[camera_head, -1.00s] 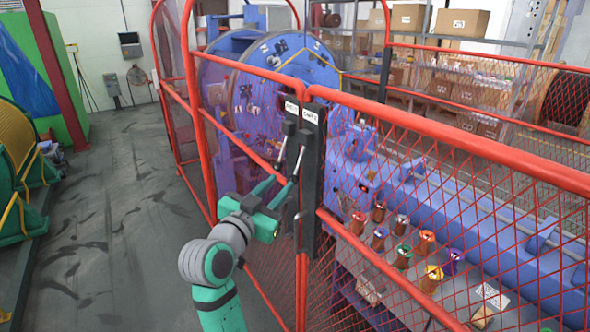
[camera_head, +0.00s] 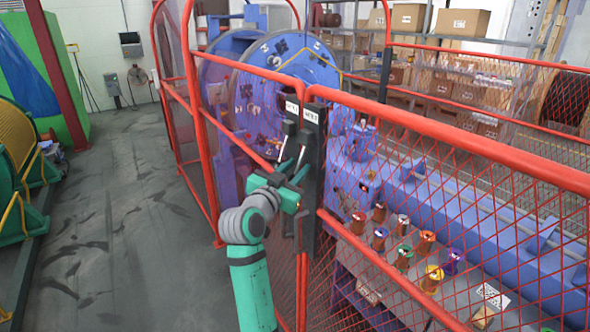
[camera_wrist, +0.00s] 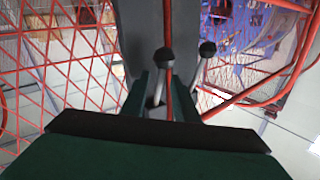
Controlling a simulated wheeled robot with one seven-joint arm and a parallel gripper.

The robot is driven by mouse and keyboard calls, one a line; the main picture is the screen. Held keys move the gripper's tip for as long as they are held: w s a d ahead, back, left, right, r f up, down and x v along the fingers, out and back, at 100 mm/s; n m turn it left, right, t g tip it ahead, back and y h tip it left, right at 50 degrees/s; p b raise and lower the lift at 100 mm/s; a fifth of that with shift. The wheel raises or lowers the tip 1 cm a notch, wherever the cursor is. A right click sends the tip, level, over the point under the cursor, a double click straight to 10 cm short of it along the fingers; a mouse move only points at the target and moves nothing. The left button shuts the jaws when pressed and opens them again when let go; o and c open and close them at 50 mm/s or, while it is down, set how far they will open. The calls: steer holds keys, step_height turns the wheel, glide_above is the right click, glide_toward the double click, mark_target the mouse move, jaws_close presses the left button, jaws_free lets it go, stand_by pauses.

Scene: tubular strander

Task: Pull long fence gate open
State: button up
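The long red fence gate (camera_head: 448,146) with wire mesh runs from the dark latch posts (camera_head: 311,170) toward the lower right. It meets the neighbouring red fence section at these posts and looks closed. Two lever handles with black ball knobs stand at the posts; one handle (camera_wrist: 166,62) lies between my fingers in the wrist view and the other (camera_wrist: 205,55) is just right of them. My gripper (camera_head: 290,172) is at the handles from the left side, with its green fingers apart. The wrist view does not clearly show whether a finger touches the handle.
Behind the gate are a blue machine (camera_head: 480,235) and a bench with several coloured spools (camera_head: 404,257). Grey floor (camera_head: 130,220) is free on the left. Green and yellow reels (camera_head: 18,150) stand at the far left. Shelves with boxes (camera_head: 462,22) are at the back.

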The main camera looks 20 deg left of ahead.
steer(key=shift+c, duration=0.7)
steer(key=shift+w, duration=0.1)
steer(key=c, duration=0.5)
steer(key=shift+d, duration=0.1)
jaws_close()
steer(key=shift+a, duration=0.25)
